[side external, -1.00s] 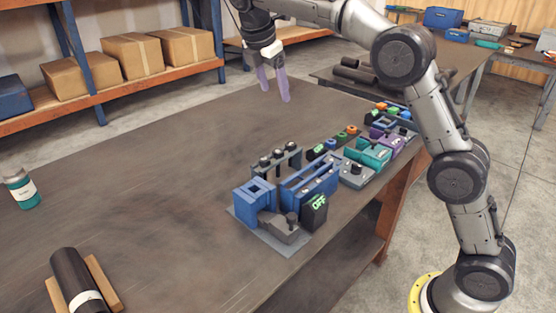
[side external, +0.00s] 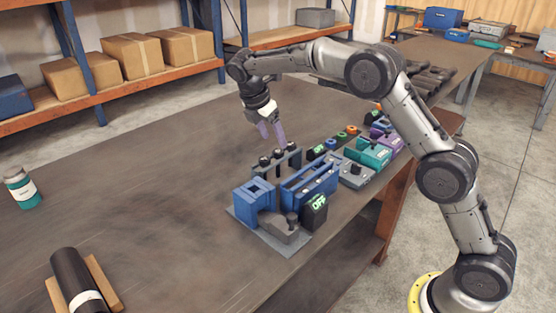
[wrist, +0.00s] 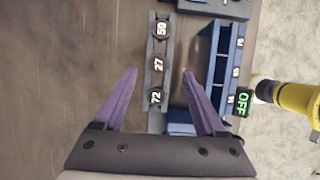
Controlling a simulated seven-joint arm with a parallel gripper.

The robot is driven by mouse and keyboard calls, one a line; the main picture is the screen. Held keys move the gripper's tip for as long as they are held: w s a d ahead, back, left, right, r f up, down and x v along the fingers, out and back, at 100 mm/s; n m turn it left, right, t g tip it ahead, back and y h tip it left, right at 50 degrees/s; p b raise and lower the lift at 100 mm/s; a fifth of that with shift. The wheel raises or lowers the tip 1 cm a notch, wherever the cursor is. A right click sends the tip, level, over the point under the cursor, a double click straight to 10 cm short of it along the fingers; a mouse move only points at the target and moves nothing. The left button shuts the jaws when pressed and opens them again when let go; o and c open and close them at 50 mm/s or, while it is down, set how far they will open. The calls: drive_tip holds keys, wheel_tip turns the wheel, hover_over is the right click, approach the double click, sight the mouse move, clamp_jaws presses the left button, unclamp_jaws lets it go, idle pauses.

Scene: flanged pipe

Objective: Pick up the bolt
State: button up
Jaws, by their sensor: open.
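Several dark bolts with round black heads stand upright in a grey rack (side external: 284,164) on the workbench. Three heads show in the side view, one being the left bolt (side external: 264,160). In the wrist view the heads carry white numbers: one bolt reads 59 (wrist: 162,28), one 27 (wrist: 158,65), one 72 (wrist: 155,97). Which of them is the task's bolt I cannot tell. My gripper (side external: 273,140) has purple fingers, open and empty, pointing down above the rack. In the wrist view the fingers (wrist: 159,72) lie either side of the rack. The bolt shafts are mostly hidden.
A blue slotted holder (side external: 312,187) and a box reading OFF (side external: 315,212) stand close beside the rack. A blue square block (side external: 253,197) and a grey fixture (side external: 283,231) are in front. Teal and purple fixtures (side external: 366,153) stand behind right. The bench's left is mostly clear.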

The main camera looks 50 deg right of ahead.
sight(278, 151)
drive_tip(key=shift+x, duration=2.35)
drive_tip(key=shift+w+a, duration=0.1)
drive_tip(key=shift+a, duration=0.05)
clamp_jaws()
